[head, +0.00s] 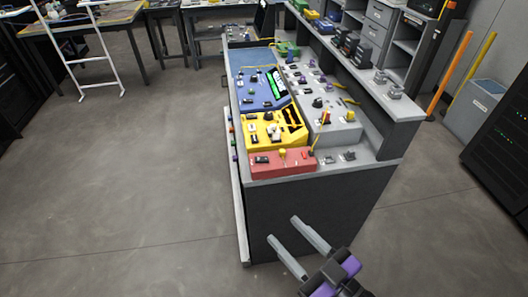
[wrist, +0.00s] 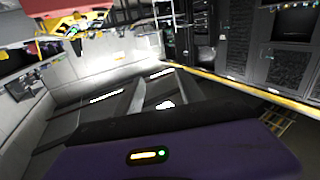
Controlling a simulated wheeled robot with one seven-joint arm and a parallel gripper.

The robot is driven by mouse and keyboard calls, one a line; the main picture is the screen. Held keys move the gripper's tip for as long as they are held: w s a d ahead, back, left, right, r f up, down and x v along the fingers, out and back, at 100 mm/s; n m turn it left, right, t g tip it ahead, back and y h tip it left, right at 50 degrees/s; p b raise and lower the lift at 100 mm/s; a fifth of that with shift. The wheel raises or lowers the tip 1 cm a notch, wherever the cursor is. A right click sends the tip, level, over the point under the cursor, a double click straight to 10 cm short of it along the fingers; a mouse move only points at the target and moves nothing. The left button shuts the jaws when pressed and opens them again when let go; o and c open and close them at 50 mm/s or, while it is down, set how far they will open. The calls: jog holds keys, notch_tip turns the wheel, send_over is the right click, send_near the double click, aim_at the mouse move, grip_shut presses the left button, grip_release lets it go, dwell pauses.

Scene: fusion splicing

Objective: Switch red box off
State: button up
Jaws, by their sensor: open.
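The red box (head: 283,163) sits at the near end of the long grey workbench in the head view. The switch's position is too small to tell. My gripper (head: 283,230) is open and empty, in front of the bench's dark end panel, below and apart from the red box.
A yellow box (head: 272,132) and a blue box (head: 260,90) stand behind the red box. A grey panel with small parts (head: 335,128) lies to their right, below a raised shelf (head: 352,75). A black rack (head: 505,125) stands far right. Floor at left (head: 130,170) is clear.

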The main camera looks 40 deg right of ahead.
jog(key=w+d+n+g+h+p, duration=0.1)
jog(key=w+d+g, duration=0.2)
jog(key=w+d, duration=0.8)
jog(key=w+d+n+g+h, duration=0.15)
jog(key=w+d+g, duration=0.4)
jog(key=w, duration=0.85)
jog(key=w+d+n+g+h+p, duration=0.1)
jog(key=w+d+n+g, duration=0.1)
jog(key=w+d, duration=1)
jog(key=n+g+y, duration=0.5)
jog(key=n+g, duration=0.2)
jog(key=g, duration=0.1)
send_near(265, 159)
jog(key=shift+s+d+t, duration=0.2)
jog(key=shift+d+t, duration=0.05)
jog(key=shift+d, duration=0.05)
jog(key=shift+f+p, duration=0.45)
jog(key=shift+f, duration=3.45)
